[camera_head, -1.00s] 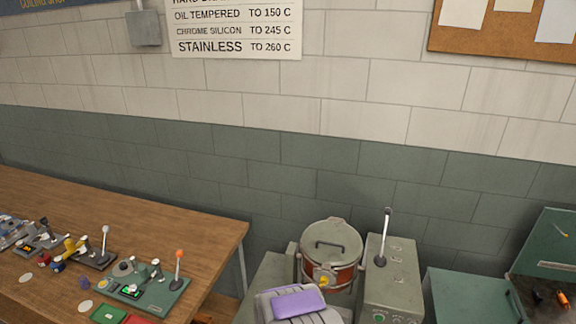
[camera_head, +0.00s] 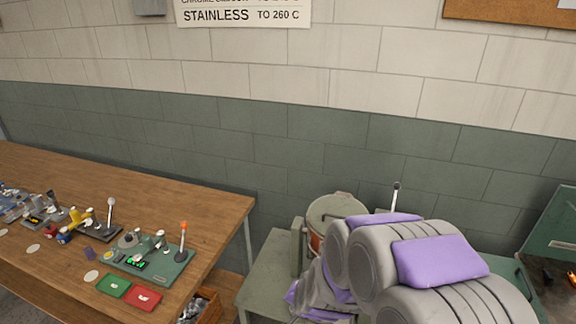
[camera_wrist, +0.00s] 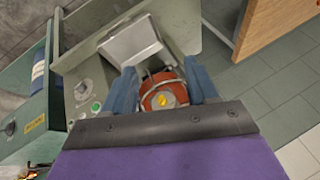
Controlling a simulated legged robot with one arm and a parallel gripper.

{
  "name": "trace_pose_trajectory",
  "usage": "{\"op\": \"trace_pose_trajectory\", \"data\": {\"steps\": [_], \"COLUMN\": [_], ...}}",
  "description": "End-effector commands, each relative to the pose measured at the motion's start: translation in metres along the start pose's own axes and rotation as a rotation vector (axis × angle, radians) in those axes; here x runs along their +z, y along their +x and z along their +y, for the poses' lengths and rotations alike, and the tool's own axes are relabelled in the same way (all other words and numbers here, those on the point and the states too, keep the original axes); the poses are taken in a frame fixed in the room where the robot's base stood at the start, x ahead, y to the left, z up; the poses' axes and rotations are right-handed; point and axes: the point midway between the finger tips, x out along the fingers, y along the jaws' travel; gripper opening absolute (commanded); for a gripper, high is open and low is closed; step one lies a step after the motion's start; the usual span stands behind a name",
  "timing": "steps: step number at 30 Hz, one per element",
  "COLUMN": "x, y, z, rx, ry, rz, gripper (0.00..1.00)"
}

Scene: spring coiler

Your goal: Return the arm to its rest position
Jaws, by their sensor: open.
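My arm, with grey ribbed links and purple pads (camera_head: 440,262), fills the lower right of the head view. My gripper's fingertips are not visible there. In the wrist view my gripper (camera_wrist: 163,88) shows two blue fingers spread apart with nothing held between them. Beyond the gap is an orange-red round part (camera_wrist: 160,92) with a yellow centre; I cannot tell its distance from the fingers.
A lidded round pot (camera_head: 336,207) stands behind my arm, partly hidden, with a lever (camera_head: 396,197) beside it. The wooden bench (camera_head: 190,200) at left holds a green lever fixture (camera_head: 150,262) and red and green trays. A green cabinet (camera_head: 556,245) stands at right.

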Motion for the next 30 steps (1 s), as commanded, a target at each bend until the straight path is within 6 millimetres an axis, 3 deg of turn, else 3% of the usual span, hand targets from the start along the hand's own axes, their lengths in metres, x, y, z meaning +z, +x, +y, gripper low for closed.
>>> {"op": "trace_pose_trajectory", "data": {"steps": [8,21,25,30], "x": [0.032,0.102,0.12,0.132], "y": [-0.078,-0.212,-0.242,-0.26], "z": [0.031,0.133,0.157,0.172], "rx": [0.058,0.24,0.284,0.312], "ry": [-0.194,-0.449,-0.481,-0.496], "rz": [-0.204,-0.513,-0.582,-0.626], "gripper": [0.58,0.58,0.58,0.58]}}
